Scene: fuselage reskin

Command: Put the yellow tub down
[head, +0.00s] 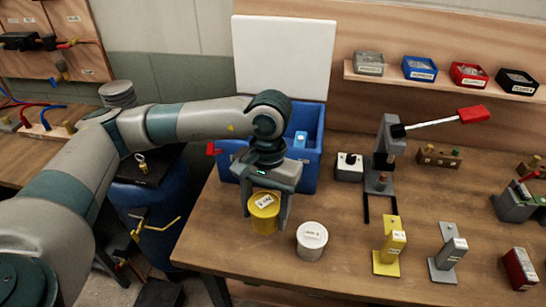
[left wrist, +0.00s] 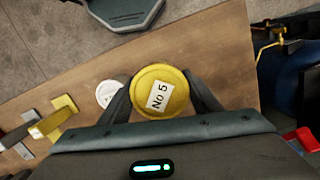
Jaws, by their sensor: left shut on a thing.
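The yellow tub (head: 264,212) is round with a yellow lid and a white label. In the left wrist view the tub (left wrist: 172,80) shows its lid from above, and the label reads "No 5". My left gripper (head: 266,214) is shut on the tub, with one finger on each side of it. The left gripper's fingers (left wrist: 160,95) also show in the left wrist view. The tub is upright at the table's (head: 345,245) front left part. I cannot tell whether its base touches the tabletop. My right gripper is not in view.
A white tub (head: 312,236) stands close to the right of the yellow one. A blue bin (head: 309,170) with a white panel behind it is at the back. A yellow stand (head: 391,248) and a grey stand (head: 446,258) are further right. The table's front edge is near.

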